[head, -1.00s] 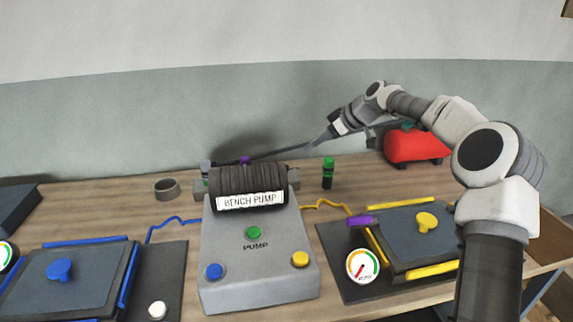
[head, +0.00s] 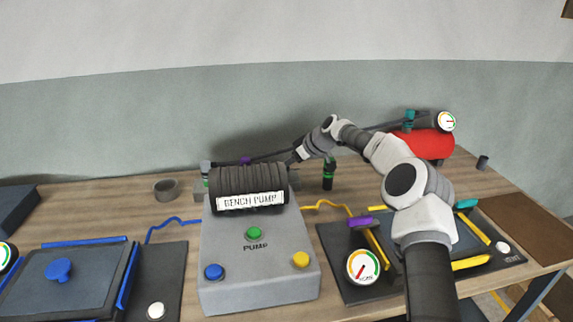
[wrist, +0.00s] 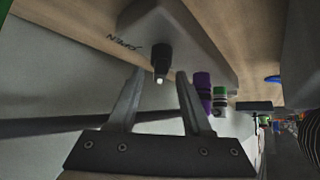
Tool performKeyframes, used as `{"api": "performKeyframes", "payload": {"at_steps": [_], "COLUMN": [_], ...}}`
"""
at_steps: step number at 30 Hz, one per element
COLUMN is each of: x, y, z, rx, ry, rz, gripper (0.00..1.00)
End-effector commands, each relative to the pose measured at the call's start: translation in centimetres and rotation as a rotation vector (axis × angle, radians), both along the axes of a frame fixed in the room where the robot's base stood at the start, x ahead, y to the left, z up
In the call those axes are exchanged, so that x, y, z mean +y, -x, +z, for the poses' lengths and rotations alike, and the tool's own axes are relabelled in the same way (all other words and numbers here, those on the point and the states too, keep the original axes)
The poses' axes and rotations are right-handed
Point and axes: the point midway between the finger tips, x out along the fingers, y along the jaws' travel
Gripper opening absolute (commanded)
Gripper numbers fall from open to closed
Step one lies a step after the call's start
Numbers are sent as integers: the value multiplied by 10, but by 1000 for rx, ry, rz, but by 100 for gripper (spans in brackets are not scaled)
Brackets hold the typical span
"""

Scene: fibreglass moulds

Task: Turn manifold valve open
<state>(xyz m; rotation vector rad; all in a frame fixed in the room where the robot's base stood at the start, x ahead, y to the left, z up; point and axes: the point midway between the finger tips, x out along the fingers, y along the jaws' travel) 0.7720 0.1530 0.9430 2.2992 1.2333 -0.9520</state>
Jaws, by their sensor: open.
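The manifold shows in the head view as a grey block (head: 202,190) behind the bench pump, mostly hidden by it. A grey knob (head: 206,168) and a purple knob (head: 246,160) stick up there. In the wrist view the block (wrist: 190,28) carries a word that looks like OPEN, upside down. A dark valve knob (wrist: 161,58) with a pale tip stands out from it. My gripper (wrist: 160,76) is open, one finger on each side of the knob's end, with gaps visible. In the head view my gripper (head: 294,159) is behind the pump's right end.
The bench pump (head: 260,275) stands in front of the manifold. A red tank (head: 432,146) is at the back right. Moulds (head: 60,285) lie on both sides.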

Motion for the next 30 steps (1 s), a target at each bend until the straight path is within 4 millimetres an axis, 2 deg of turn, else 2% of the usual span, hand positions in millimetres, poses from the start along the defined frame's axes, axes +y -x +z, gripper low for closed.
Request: {"api": "performKeyframes", "payload": {"at_steps": [4, 5, 12, 13, 23, 30], "x": [0, 0, 0, 0, 0, 1], "y": [0, 0, 0, 0, 1, 2], "z": [0, 0, 0, 0, -1, -3], "rx": [0, 0, 0, 0, -1, -2], "ry": [0, 0, 0, 0, 0, 2], "rz": [0, 0, 0, 0, -12, -106], "gripper": [50, 46, 3, 0, 0, 0]}}
